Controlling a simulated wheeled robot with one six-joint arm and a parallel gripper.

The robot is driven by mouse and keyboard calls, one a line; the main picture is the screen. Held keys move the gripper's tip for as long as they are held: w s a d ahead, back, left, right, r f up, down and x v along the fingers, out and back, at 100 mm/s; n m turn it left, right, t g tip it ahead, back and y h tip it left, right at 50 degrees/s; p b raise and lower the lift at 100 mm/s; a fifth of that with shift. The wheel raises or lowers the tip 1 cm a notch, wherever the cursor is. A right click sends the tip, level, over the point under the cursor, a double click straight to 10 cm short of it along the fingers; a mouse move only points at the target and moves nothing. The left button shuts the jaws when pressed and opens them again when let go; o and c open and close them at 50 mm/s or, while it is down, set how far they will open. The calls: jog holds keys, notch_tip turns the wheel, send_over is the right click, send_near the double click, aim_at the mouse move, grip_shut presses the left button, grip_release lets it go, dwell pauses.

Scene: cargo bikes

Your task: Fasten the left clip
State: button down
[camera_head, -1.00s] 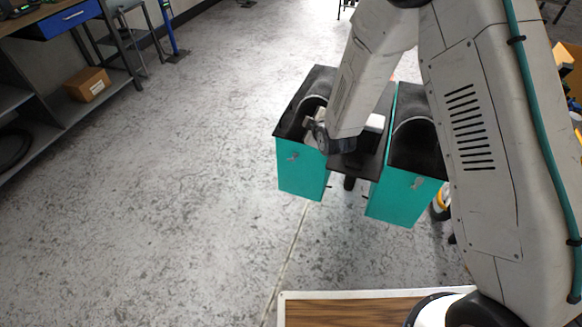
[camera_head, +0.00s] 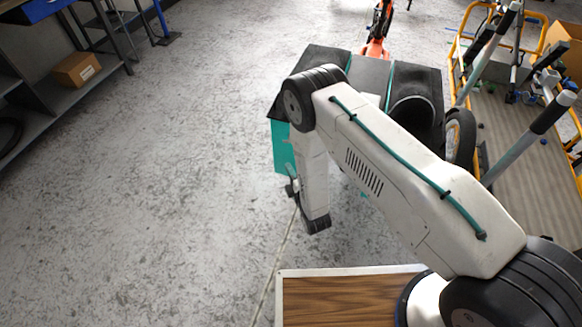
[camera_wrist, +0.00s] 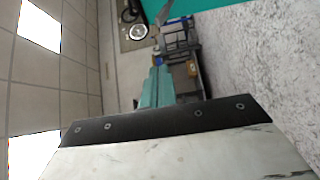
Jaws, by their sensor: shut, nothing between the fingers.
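The left teal pannier (camera_head: 284,147) hangs on the cargo bike, its front face partly covered by my arm. My gripper (camera_head: 291,188) is low in front of that face in the head view. In the wrist view the teal pannier (camera_wrist: 215,4) fills the top edge. A small metal clip (camera_wrist: 157,30) stands out from it, just beyond the fingertips of my gripper (camera_wrist: 156,72). The fingers look shut with nothing between them. I cannot tell whether they touch the clip.
An orange bike part (camera_head: 375,48) is behind the panniers. A shelf with a cardboard box (camera_head: 76,69) is at the left. The floor between is clear.

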jog(key=w+a, duration=0.1)
jog(key=w, duration=0.9)
jog(key=shift+w, duration=0.25)
jog(key=shift+a, duration=0.1)
jog(key=shift+w+r+m, duration=0.15)
jog(key=shift+r+m, duration=0.1)
jog(key=shift+m, duration=0.05)
jog(key=shift+r+g, duration=0.15)
jog(key=shift+g, duration=0.15)
